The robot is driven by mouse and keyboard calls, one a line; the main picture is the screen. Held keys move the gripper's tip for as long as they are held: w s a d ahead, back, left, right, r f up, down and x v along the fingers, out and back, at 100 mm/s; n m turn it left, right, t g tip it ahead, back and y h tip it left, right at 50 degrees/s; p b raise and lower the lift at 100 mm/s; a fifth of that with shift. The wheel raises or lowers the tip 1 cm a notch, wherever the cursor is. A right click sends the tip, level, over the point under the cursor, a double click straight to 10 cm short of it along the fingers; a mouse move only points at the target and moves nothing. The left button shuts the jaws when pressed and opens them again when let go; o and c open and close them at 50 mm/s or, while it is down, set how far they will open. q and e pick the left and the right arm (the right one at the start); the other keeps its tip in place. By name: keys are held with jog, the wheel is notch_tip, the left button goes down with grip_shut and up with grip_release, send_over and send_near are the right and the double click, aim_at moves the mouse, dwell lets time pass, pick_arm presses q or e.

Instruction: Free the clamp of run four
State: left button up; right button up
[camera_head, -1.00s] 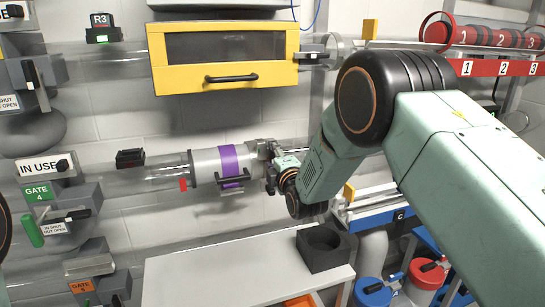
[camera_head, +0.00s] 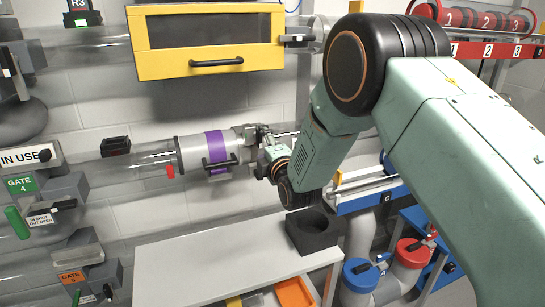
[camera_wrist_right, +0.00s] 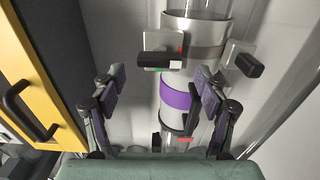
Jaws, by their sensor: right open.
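Run four is a clear tube with a grey cylinder (camera_head: 190,155) in it, marked by a purple band (camera_head: 215,146) and a black handle below. My right gripper (camera_head: 256,140) is at the cylinder's right end. In the right wrist view my right gripper (camera_wrist_right: 158,82) is open, its fingers spread left and right of the purple band (camera_wrist_right: 175,95). A clamp with a black lever (camera_wrist_right: 154,60) on a pale plate lies between and beyond the fingertips, against a metal collar (camera_wrist_right: 198,28). I cannot tell whether a finger touches anything. The green gate 4 label (camera_head: 21,184) is at left.
A yellow cabinet (camera_head: 150,65) hangs above the tube; in the right wrist view it is close on the left. A white bench (camera_head: 190,265) with a black socket block (camera_head: 313,230) stands below. Blue (camera_head: 360,275) and red (camera_head: 411,252) lidded tubes are at lower right.

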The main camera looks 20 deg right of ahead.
jog(key=s, duration=0.9)
jog(key=shift+s+d, duration=0.2)
jog(key=shift+s, duration=0.05)
